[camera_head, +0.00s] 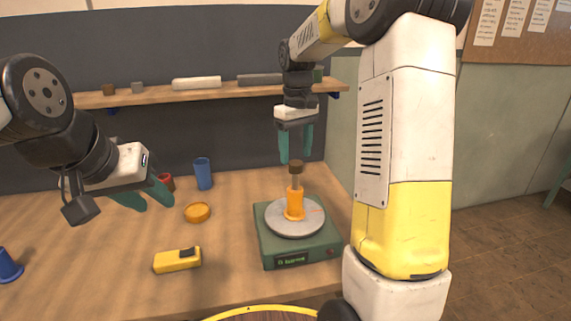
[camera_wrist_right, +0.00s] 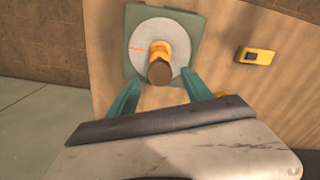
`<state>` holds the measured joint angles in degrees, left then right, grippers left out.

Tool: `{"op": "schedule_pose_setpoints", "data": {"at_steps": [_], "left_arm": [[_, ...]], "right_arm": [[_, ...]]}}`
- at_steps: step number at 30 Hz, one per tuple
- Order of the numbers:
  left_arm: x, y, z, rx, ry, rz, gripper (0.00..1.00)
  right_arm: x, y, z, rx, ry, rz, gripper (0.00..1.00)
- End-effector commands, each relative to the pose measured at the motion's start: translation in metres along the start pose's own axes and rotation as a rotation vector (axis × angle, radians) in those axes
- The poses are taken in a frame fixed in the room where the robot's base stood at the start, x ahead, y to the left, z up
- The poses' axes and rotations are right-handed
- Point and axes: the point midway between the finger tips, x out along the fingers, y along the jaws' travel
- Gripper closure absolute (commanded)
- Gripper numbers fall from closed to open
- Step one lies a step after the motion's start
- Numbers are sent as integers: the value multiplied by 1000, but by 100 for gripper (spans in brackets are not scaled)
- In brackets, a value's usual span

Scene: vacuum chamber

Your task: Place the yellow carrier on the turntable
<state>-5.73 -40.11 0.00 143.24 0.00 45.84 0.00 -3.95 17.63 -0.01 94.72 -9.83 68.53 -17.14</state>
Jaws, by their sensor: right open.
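The yellow-orange carrier (camera_head: 294,203) stands upright on the grey disc of the turntable (camera_head: 313,226), near its middle, with a dark brown knob on top. The turntable has a green base with a small display. In the right wrist view the carrier (camera_wrist_right: 160,52) is seen from above on the disc (camera_wrist_right: 136,60). My right gripper (camera_head: 296,160) is open and empty, its teal fingers above and behind the carrier, apart from it; in the wrist view its fingertips (camera_wrist_right: 160,82) lie either side of the knob's near edge. My left gripper (camera_head: 150,200) hangs over the left of the table; its fingers look apart and empty.
On the table are a yellow box-shaped device (camera_head: 177,261), an orange round dish (camera_head: 197,213), a blue cup (camera_head: 203,173), a red cup (camera_head: 167,182) and a blue object (camera_head: 9,266) at the left edge. A shelf (camera_head: 220,93) with small items runs behind.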

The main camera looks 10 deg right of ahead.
Motion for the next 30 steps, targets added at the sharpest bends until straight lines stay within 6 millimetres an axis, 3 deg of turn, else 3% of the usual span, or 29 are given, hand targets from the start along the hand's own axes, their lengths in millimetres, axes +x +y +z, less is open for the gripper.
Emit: {"op": "schedule_pose_setpoints", "data": {"at_steps": [6, 11, 14, 17, 22, 30], "left_arm": [[0, 0, 0, 0, 0, 0, 64], [0, 0, 0, 0, 0, 0, 64], [0, 0, 0, 0, 0, 0, 64], [0, 0, 0, 0, 0, 0, 64], [0, 0, 0, 0, 0, 0, 64], [0, 0, 0, 0, 0, 0, 64]], "right_arm": [[-37, 0, -1, 0, 2, 1, 41], [-50, -1, 2, 3, 6, 1, 41], [-61, -7, 15, 19, 37, 3, 41], [-75, -20, 40, 57, 104, 3, 41], [-89, -52, 99, 151, 255, -4, 41], [-74, -100, 181, 296, 479, -37, 41]]}}
